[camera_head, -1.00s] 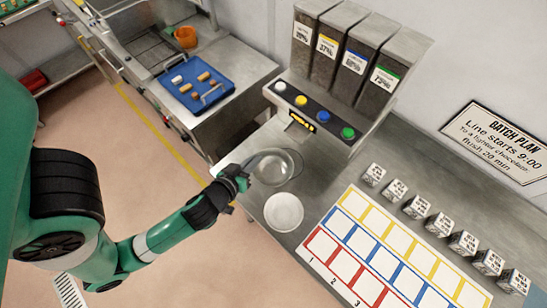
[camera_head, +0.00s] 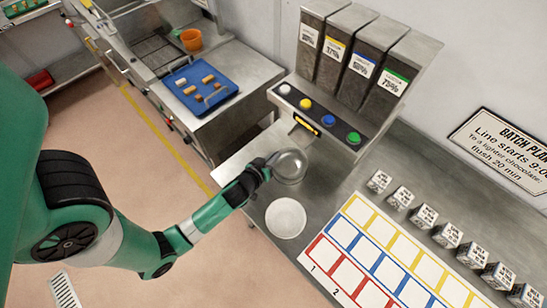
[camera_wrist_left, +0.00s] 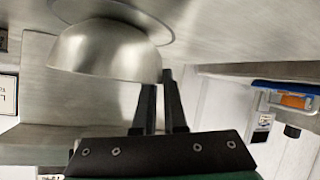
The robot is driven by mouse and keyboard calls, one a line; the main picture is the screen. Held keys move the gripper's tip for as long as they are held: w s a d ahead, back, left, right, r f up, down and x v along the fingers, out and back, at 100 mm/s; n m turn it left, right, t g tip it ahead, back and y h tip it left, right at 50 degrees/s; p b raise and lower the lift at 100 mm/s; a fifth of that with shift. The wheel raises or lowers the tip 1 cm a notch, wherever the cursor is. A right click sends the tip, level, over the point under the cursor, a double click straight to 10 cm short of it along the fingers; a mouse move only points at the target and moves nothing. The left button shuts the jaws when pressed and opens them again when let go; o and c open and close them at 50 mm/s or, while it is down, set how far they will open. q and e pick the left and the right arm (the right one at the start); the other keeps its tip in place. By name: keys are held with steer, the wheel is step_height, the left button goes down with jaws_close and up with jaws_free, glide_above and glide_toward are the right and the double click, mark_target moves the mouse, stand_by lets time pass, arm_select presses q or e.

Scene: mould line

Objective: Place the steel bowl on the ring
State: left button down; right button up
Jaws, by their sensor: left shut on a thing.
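The steel bowl (camera_head: 291,164) is a shiny round bowl over the steel counter in front of the dispenser. My left gripper (camera_head: 266,168) is at its left side, shut on its rim. In the left wrist view the bowl (camera_wrist_left: 105,52) is beside my left gripper's fingertips (camera_wrist_left: 158,85). A round grey ring (camera_wrist_left: 158,14) shows partly behind the bowl in that view. In the head view the bowl covers most of the ring, and I cannot tell whether the two touch. My right gripper is not in view.
A white round dish (camera_head: 285,218) is close in front of the bowl. The dispenser's coloured buttons (camera_head: 305,103) are behind. A coloured grid board (camera_head: 378,262) and several labelled cubes (camera_head: 424,216) are to the right. A blue tray (camera_head: 203,90) stands at the back left.

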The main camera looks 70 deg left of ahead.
arm_select(q)
steer(key=shift+f, duration=0.1)
steer(key=c, duration=1)
jaws_free()
steer(key=shift+r, duration=0.2)
steer(key=shift+s+d, duration=0.15)
steer(key=v, duration=1.1)
steer(key=shift+s+d+r, duration=0.1)
steer(key=shift+s+r, duration=0.1)
steer(key=shift+r, duration=0.1)
